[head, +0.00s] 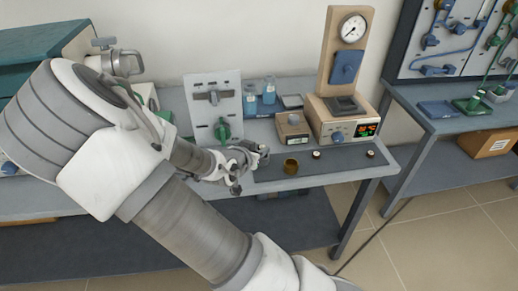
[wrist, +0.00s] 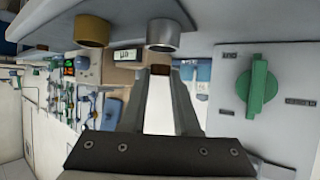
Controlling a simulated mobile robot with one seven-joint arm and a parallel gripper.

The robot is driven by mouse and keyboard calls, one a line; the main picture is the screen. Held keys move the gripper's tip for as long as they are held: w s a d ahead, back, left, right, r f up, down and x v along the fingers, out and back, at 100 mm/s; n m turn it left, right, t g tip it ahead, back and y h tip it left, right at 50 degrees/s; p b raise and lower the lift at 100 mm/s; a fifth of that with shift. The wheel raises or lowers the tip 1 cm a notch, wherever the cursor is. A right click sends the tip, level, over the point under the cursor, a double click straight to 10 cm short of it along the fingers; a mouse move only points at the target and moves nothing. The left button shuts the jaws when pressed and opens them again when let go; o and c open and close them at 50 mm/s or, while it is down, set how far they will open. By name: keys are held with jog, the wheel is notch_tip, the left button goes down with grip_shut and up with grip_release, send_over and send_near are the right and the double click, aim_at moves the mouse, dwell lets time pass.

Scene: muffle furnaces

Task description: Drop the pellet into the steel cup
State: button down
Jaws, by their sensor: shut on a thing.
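My gripper (wrist: 166,72) is shut on a small brown pellet (wrist: 161,72), seen between the fingertips in the wrist view. That view is upside down. The steel cup (wrist: 163,36) is a short grey cylinder there, just beyond the fingertips on the table side, with its open rim facing the gripper's height. Pellet and cup appear apart; their exact depth is unclear. In the head view my gripper (head: 254,154) is low over the bench, left of a brass cup (head: 291,167). The steel cup cannot be made out clearly there, near the gripper.
The brass cup also shows beside the steel cup in the wrist view (wrist: 92,30). Two small pieces (head: 316,155) (head: 370,154) sit on the dark mat. A panel with a green knob (head: 222,130) stands behind my gripper. A furnace controller (head: 345,127) stands behind the mat.

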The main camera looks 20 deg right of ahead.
jog(key=shift+f, duration=0.85)
dwell(1.3)
jog(key=c, duration=0.6)
grip_release()
jog(key=shift+o, duration=0.2)
jog(key=shift+b, duration=0.3)
jog(key=p+v, duration=0.8)
jog(key=v, duration=0.9)
jog(key=shift+s+a+p, duration=0.15)
jog(key=shift+s+p, duration=0.05)
jog(key=shift+p, duration=0.15)
